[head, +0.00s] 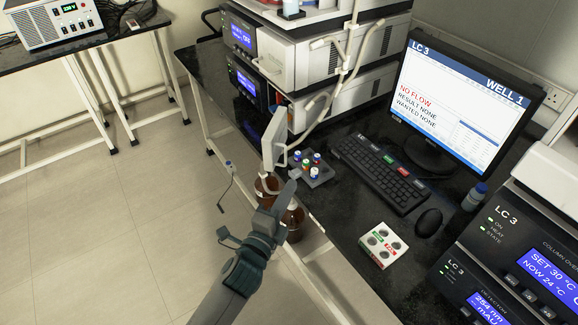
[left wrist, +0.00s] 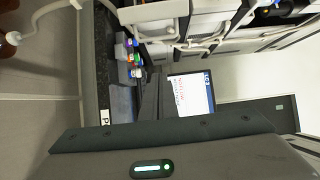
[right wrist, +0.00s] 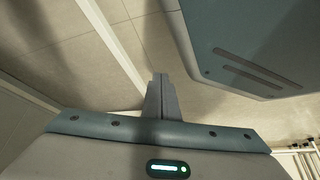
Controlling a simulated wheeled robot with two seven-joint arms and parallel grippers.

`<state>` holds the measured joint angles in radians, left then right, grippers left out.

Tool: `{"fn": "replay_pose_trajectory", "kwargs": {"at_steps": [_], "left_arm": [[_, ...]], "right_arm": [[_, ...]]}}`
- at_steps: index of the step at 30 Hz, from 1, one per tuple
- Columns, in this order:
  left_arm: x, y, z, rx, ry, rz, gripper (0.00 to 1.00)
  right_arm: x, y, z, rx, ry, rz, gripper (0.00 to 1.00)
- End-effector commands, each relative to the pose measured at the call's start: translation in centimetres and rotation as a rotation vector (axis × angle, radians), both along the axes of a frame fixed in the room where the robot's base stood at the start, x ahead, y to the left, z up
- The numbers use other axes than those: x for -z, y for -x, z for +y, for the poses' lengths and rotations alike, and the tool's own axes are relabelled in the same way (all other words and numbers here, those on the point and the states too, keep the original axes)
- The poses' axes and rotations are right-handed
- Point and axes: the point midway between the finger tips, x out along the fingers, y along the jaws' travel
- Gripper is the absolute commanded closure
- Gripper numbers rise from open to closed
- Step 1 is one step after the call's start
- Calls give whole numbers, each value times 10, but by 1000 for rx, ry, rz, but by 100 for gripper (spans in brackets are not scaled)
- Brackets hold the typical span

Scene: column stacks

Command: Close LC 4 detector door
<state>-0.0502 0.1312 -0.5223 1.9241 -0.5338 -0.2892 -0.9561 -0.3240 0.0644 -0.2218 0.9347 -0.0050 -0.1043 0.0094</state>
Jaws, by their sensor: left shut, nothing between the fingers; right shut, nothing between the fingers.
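A pale panel (head: 273,140), which looks like an open detector door seen nearly edge-on, sticks out from the front of the instrument stack (head: 318,50) at the back. No LC 4 label is readable on that stack. My left gripper (head: 292,184) is shut and empty, just below and to the right of the panel's lower end; I cannot tell whether they touch. Its shut fingers also show in the left wrist view (left wrist: 154,80). My right gripper (right wrist: 161,82) is shut and empty over the floor, outside the head view.
A vial rack (head: 318,178), a keyboard (head: 380,172), a white four-well block (head: 382,245), a mouse (head: 428,222) and a monitor (head: 455,95) are on the dark bench. Brown bottles (head: 293,220) stand below its edge. A white tube (head: 345,75) hangs by the stack. The LC 3 stack (head: 520,245) is at right.

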Motion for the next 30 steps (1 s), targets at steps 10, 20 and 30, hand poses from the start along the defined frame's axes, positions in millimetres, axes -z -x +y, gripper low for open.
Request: {"fn": "replay_pose_trajectory", "kwargs": {"at_steps": [10, 20, 30], "left_arm": [[-1, -16, -6, -1, 3, 0, 100], [-2, -64, -26, -1, 4, 2, 100], [-1, -94, -19, -1, -1, 2, 100]], "right_arm": [[3, 15, -3, 0, 7, 30, 100], [10, 49, -14, 0, 29, 110, 100], [17, 87, -37, 7, 68, 215, 100]]}}
